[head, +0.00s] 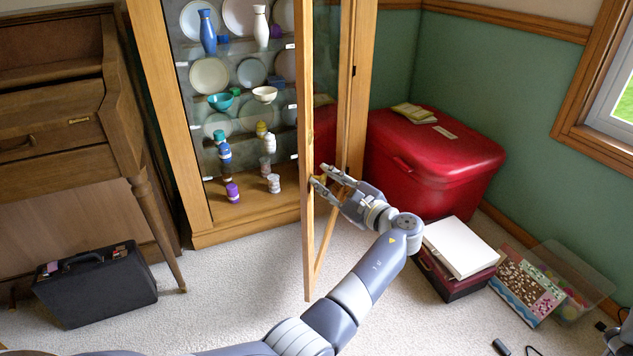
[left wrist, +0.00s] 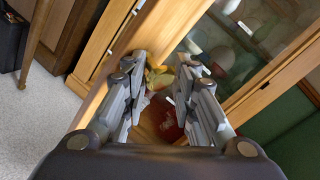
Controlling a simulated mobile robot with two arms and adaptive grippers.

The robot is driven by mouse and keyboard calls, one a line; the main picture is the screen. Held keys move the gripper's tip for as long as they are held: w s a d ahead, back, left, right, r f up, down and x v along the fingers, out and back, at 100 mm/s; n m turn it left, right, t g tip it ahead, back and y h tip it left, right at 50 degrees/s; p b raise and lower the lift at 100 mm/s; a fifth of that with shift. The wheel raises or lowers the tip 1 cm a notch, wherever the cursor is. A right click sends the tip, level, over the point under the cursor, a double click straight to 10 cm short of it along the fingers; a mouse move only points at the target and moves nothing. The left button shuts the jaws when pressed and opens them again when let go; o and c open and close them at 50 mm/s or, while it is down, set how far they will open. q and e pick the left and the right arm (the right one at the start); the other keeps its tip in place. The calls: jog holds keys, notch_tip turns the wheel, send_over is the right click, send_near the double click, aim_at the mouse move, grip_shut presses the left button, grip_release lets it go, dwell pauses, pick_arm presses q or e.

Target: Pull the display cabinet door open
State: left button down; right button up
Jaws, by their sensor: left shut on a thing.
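The display cabinet (head: 174,120) is a tall wooden case with glass. Its door (head: 308,240), a wooden frame with a glass pane, stands swung out from the cabinet toward me, seen nearly edge-on. My left gripper (head: 317,180) is at the door's free-edge stile, at about mid-height of the visible part, and is shut on the door. A small yellowish part shows between its fingertips, perhaps the handle. In the left wrist view the fingers (left wrist: 163,75) are beside the wooden door frame (left wrist: 175,22); the exact contact is hidden. My right gripper cannot be made out.
Plates, bowls and vases stand on the cabinet shelves. A red chest (head: 435,150) is behind the arm. A white-topped box (head: 458,248) and a clear bin (head: 570,275) lie right. A black case (head: 95,288) stands by the piano (head: 55,110). Carpet before the cabinet is clear.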

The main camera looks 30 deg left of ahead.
pick_arm(q)
jog(key=shift+w+d+r+t, duration=0.3)
jog(key=shift+w+d+r, duration=0.15)
jog(key=shift+r, duration=0.05)
jog(key=c, duration=1.6)
grip_release()
jog(key=shift+o, duration=1.4)
jog(key=shift+w, duration=0.1)
jog(key=shift+f, duration=0.2)
jog(key=shift+a+f, duration=0.1)
jog(key=shift+f, duration=0.1)
notch_tip(320, 180, up, 10)
